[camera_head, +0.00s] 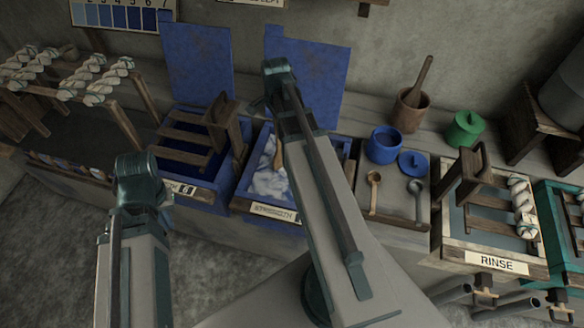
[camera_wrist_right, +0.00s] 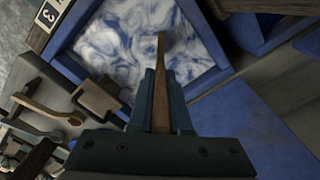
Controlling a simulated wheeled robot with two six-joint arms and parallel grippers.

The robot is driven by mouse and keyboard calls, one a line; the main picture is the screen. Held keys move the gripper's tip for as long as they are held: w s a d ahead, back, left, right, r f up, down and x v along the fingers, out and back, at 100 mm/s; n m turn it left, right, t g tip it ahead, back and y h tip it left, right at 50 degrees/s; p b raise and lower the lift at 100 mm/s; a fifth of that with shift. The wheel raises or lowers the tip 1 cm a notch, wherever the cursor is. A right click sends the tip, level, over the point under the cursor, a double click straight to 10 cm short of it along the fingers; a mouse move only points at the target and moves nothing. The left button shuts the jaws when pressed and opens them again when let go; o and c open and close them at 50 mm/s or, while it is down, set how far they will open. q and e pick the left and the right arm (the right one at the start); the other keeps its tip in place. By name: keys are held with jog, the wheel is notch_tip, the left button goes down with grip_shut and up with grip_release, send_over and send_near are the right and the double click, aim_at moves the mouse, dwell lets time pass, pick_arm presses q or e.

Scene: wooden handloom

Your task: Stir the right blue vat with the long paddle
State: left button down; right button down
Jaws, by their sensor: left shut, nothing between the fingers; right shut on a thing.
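The right blue vat (camera_head: 240,205) has a blue frame and blue-and-white marbled liquid. It also shows in the right wrist view (camera_wrist_right: 205,75), at the top. The long wooden paddle (camera_wrist_right: 160,75) points from my right gripper (camera_wrist_right: 160,98) over this liquid, and the gripper is shut on it. I cannot tell how deep its far end goes. In the head view a brown piece of the paddle (camera_head: 279,154) shows above the vat; my right arm hides the right gripper and part of the vat. My left gripper (camera_head: 140,182) is shut and empty, left of the vats; its fingertips are unclear.
A left blue vat (camera_head: 228,180) with wooden rungs stands beside it. Blue lids (camera_head: 310,70) lean behind. A tray (camera_head: 385,220) with two spoons, a blue pot (camera_head: 384,145) and a rinse basin (camera_head: 490,248) are to the right. Skeins (camera_head: 100,85) hang on a rack at left.

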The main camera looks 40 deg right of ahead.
jog(key=shift+w+a, duration=0.1)
jog(key=shift+a, duration=0.3)
jog(key=s, duration=0.7)
jog(key=shift+d, duration=3.3)
jog(key=w, duration=0.5)
jog(key=shift+w+a, duration=0.15)
jog(key=shift+w, duration=0.25)
jog(key=shift+r, duration=0.1)
